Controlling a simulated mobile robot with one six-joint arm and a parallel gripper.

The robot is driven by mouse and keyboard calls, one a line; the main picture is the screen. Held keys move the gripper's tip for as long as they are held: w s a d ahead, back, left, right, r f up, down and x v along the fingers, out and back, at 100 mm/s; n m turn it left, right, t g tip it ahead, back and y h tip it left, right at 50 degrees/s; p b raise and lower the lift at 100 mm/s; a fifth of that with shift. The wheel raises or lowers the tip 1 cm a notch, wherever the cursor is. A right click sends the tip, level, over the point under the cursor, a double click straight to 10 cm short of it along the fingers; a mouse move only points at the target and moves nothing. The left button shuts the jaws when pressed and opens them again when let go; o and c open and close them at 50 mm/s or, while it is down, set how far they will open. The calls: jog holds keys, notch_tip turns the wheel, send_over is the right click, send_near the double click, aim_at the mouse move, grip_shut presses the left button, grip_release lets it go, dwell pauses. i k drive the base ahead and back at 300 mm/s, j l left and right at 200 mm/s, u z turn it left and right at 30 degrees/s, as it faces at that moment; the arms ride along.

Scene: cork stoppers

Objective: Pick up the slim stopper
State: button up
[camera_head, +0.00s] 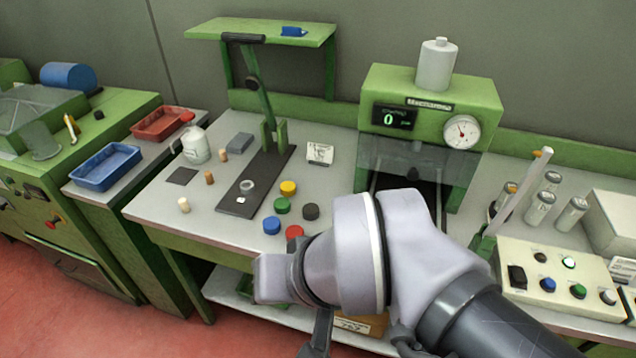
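Three small cork stoppers stand on the left part of the grey worktop. One tan-brown stopper (224,156) is at the back, a darker brown stopper (210,178) is in the middle, and a pale cream stopper (183,205) is nearest the front edge. The middle one looks rather narrow, but at this size I cannot be sure which is slimmest. My gripper (320,336) shows only as dark parts at the bottom edge, below my grey arm, well to the right of and in front of the stoppers. Its fingertips are cut off or hidden.
Coloured caps, including a yellow one (288,188) and a blue one (271,225), lie right of the stoppers. A dark plate (236,203) with a green lever press is between them. A white jug (194,143) stands behind left. A green gauge machine (430,95) is at the back.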

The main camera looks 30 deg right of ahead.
aim_at(221, 153)
jog(key=k+l+z, duration=0.1)
jog(key=z, duration=0.6)
jog(key=k+l+z, duration=0.1)
jog(key=z, duration=0.25)
jog(key=i+j, duration=0.15)
jog(key=j, duration=0.3)
jog(key=i+j+z, duration=0.15)
jog(key=j, duration=0.35)
jog(key=i+j, duration=0.15)
jog(key=j, duration=0.35)
jog(key=i+j+z, duration=0.15)
jog(key=j, duration=0.35)
jog(key=i+j, duration=0.1)
jog(key=j, duration=0.4)
jog(key=i+j+z, duration=0.15)
jog(key=j, duration=0.85)
jog(key=i+z, duration=0.05)
jog(key=i, duration=0.05)
